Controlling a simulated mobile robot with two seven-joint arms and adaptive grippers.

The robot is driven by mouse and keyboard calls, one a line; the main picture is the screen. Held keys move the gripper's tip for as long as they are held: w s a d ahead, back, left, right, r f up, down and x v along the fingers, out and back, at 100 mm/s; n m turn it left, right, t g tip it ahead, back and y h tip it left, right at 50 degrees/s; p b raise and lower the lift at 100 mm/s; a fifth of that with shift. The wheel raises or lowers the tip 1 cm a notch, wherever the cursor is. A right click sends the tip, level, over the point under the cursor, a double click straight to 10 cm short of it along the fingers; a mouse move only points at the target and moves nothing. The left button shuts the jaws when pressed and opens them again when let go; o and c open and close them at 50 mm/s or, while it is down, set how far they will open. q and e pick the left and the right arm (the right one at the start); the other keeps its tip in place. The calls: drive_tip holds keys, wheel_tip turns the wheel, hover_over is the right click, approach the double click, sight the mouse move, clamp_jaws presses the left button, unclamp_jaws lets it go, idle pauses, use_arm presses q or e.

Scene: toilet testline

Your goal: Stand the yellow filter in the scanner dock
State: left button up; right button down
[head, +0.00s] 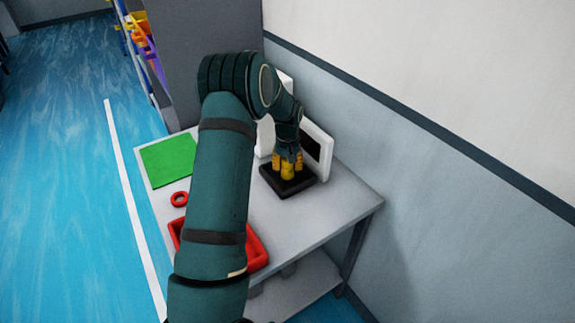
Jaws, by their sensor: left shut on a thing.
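My left gripper (287,158) points down over the black square base of the scanner dock (273,182), near the back of the table. It is shut on the yellow filter (288,173), which shows between and below the fingers. The filter looks upright and is over the base. Its lower end is at the base, but I cannot tell if it rests on it. The fingers hide part of the filter. A white panel with a dark screen (317,150) stands behind the base. My right gripper is not in view.
The grey table (318,215) carries a green mat (168,160), a red ring (180,199) and a red tray (258,250), partly hidden by my left arm. A wall runs along the right. A grey partition (185,45) and a shelf with coloured bins (143,38) stand behind.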

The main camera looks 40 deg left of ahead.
use_arm(q)
drive_tip(key=shift+f, duration=0.15)
drive_tip(key=o, duration=1.2)
drive_tip(key=shift+c, duration=0.2)
wheel_tip(320, 180, up, 12)
drive_tip(key=shift+r+p, duration=0.2)
drive_tip(key=shift+p, duration=0.9)
drive_tip(key=shift+f, duration=0.1)
